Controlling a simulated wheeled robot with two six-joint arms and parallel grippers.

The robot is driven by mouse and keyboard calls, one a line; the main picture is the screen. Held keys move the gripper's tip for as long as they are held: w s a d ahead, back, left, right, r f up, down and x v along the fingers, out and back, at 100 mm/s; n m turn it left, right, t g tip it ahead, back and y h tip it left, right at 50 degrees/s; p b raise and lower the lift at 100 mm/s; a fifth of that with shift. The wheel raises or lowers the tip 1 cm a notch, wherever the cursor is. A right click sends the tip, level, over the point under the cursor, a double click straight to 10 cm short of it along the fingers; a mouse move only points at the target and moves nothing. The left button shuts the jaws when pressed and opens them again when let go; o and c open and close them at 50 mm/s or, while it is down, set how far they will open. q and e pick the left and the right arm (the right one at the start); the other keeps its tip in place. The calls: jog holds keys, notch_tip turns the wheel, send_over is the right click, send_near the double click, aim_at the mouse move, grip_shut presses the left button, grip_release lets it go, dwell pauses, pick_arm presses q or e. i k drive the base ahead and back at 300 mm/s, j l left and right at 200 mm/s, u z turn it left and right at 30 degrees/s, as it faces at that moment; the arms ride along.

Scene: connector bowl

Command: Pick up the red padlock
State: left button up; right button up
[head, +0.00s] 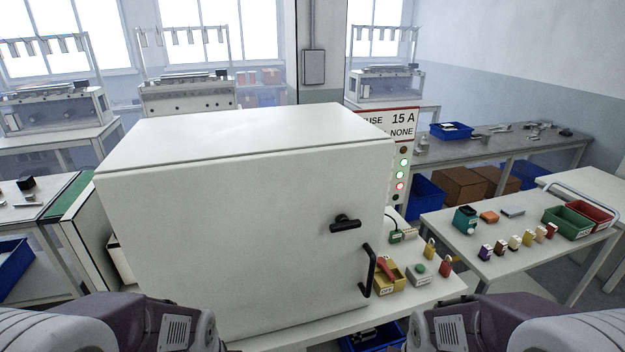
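A small red padlock (445,268) stands on the white table to the right of the big white cabinet, near the table's right edge. A yellow padlock (429,250) stands just behind it and to the left. Both look upright, with their shackles up. Purple-grey links of my two arms show at the bottom left and bottom right. Neither of my grippers is in view, so their state does not show.
The closed cabinet (240,230) has a black latch (345,223) and a black door handle (369,270). A yellow switch box with a red lever (388,272) and a green button box (416,274) stand left of the padlock. A side table (480,268) holds several small items.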

aim_at(445, 267)
jog(key=i+l+u, duration=0.1)
jog(key=l, duration=0.25)
jog(key=i+l, duration=0.2)
jog(key=l, duration=0.15)
jog(key=i+l+u, duration=0.15)
jog(key=l, duration=0.2)
jog(key=i+l+u, duration=0.1)
jog(key=l, duration=0.25)
jog(key=i+l, duration=0.1)
jog(key=l, duration=0.25)
jog(key=u, duration=0.05)
